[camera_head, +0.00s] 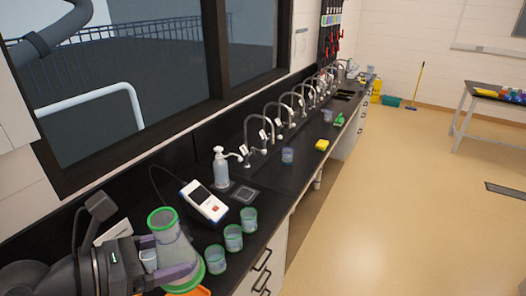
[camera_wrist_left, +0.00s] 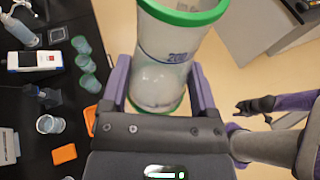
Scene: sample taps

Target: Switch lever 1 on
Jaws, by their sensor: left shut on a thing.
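A row of curved taps (camera_head: 279,108) with small white tags runs along the back of the black counter. The tags are too small to read, so I cannot tell which lever is number 1, or whether it is on. My left gripper (camera_head: 172,257) is at the near left, away from the taps. It is shut on a clear beaker with green rims (camera_head: 166,240), which also fills the upper middle of the left wrist view (camera_wrist_left: 168,60). My right gripper (camera_wrist_left: 254,108) shows small and dark at the right of the left wrist view; its jaw state is unclear.
Three small green-rimmed cups (camera_head: 233,237) stand near the counter's front edge. A white handheld meter (camera_head: 204,201), a pump bottle (camera_head: 221,168) and a yellow sponge (camera_head: 322,145) also stand on the counter.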

